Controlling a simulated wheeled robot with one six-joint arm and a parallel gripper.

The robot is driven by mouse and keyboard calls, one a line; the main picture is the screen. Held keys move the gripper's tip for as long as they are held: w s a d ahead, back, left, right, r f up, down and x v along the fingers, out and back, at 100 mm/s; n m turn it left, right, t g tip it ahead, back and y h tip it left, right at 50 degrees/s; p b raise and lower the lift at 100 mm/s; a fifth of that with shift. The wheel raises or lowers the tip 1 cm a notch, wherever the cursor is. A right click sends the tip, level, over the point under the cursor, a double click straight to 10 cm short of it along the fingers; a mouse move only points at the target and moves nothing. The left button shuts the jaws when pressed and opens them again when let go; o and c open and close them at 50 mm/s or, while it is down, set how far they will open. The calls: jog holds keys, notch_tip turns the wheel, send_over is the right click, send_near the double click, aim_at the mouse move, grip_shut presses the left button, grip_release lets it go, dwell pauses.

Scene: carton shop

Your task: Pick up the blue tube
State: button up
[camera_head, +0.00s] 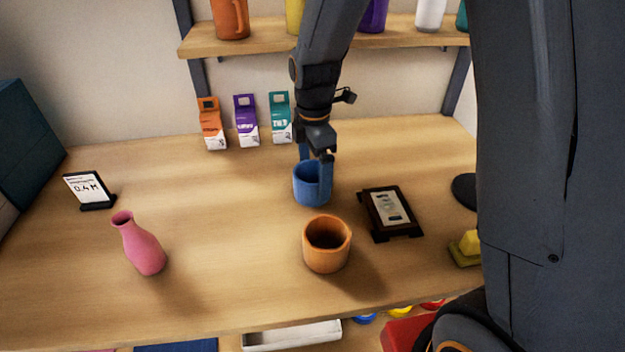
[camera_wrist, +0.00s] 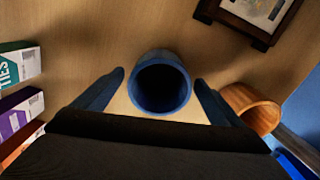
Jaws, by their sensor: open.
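The blue tube (camera_head: 311,188) stands upright on the wooden table, its round open mouth facing up. My gripper (camera_head: 315,170) is directly above and around it, pointing down, with its dark blue fingers parted. In the wrist view the blue tube (camera_wrist: 160,83) lies ahead between the two fingertips of my open gripper (camera_wrist: 161,79), with a visible gap at each side. In the head view the fingers partly overlap the tube's rim.
An orange cup (camera_head: 326,247) stands just in front of the tube. A dark framed stand (camera_head: 390,212) is to its right. A pink vase (camera_head: 139,245) and a small sign (camera_head: 88,190) are at left. Several cartons (camera_head: 246,122) stand behind, below a shelf (camera_head: 270,39). The left-middle table is clear.

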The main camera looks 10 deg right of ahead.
jog(key=shift+f, duration=1.3)
jog(key=c, duration=1.1)
jog(key=shift+r, duration=0.1)
